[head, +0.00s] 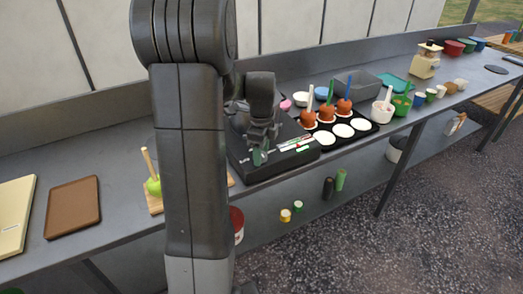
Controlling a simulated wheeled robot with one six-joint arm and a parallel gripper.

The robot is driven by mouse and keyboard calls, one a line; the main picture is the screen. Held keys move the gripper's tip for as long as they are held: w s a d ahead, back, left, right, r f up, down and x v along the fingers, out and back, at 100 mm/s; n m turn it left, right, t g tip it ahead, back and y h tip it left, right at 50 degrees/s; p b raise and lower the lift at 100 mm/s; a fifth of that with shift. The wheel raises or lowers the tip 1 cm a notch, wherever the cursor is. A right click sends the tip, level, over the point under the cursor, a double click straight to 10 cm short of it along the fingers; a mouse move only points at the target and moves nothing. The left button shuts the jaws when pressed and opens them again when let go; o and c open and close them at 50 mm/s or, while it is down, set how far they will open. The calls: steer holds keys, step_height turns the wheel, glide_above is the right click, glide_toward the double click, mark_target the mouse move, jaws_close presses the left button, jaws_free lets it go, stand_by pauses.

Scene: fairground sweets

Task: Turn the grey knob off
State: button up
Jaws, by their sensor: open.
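A black appliance (275,170) with a sloping front panel stands on the counter just right of my arm. My gripper (261,142) is over the left part of this panel, pointing down, and is open. I cannot make out the grey knob clearly; the gripper covers that part of the panel. A small grey-green piece (258,157) shows at the fingertips, and I cannot tell if it is the knob or a finger. I cannot tell whether the gripper touches the panel. Small white, red and green markings (296,144) show on the panel to the right.
A black tray (357,139) with coated apples on sticks and white discs stands right of the appliance. Tubs and cups (382,109) follow along the counter (115,163). A green apple on a stick (153,185), a brown board (73,207) and a cream board (14,220) lie left.

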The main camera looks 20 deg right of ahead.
steer(key=c, duration=1)
steer(key=shift+o, duration=0.2)
steer(key=shift+n, duration=0.4)
steer(key=n, duration=0.3)
steer(key=shift+r+p, duration=0.1)
steer(key=shift+p, duration=0.2)
steer(key=n, duration=0.3)
steer(key=shift+n, duration=0.3)
steer(key=n+p, duration=0.1)
steer(key=n, duration=0.5)
steer(key=shift+n, duration=0.4)
steer(key=o, duration=1)
steer(key=shift+c, duration=0.2)
